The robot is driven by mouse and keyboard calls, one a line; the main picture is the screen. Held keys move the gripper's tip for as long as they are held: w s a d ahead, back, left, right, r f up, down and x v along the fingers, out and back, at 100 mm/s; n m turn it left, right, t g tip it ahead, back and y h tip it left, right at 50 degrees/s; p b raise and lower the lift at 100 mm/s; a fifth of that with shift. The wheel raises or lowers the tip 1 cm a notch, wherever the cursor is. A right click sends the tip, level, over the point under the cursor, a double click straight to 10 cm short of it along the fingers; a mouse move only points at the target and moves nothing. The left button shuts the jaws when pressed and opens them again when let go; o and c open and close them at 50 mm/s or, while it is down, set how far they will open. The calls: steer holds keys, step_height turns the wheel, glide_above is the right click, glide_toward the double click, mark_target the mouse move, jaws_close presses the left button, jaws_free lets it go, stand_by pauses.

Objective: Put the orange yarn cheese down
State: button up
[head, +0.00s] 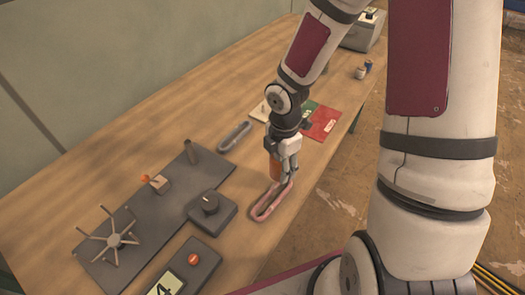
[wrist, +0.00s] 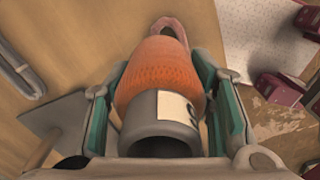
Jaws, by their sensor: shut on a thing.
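The orange yarn cheese (wrist: 155,75) is an orange wound body on a grey tube with a pale label, filling the middle of the wrist view. My gripper (wrist: 159,82) is shut on it, with one finger on each side. In the head view my gripper (head: 284,172) points down over the wooden table (head: 110,125), and the orange yarn (head: 275,168) shows partly beside the fingers. I cannot tell whether its lower end touches the table.
A pink loop (head: 262,213) lies just below my gripper. A grey loop (head: 234,137) lies to the left. A dark plate with a spoked wheel (head: 114,240), a knob box (head: 211,207) and a red-button box (head: 192,262) stand left and front. A red mat (head: 322,124) lies behind.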

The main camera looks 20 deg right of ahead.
steer(key=w, duration=0.4)
steer(key=w+a, duration=0.1)
steer(key=w, duration=0.3)
steer(key=w+a+f, duration=0.1)
steer(key=w, duration=0.3)
steer(key=shift+w+a+f, duration=0.1)
steer(key=shift+w, duration=0.15)
steer(key=shift+f, duration=1.75)
steer(key=shift+f, duration=0.1)
steer(key=o, duration=1.2)
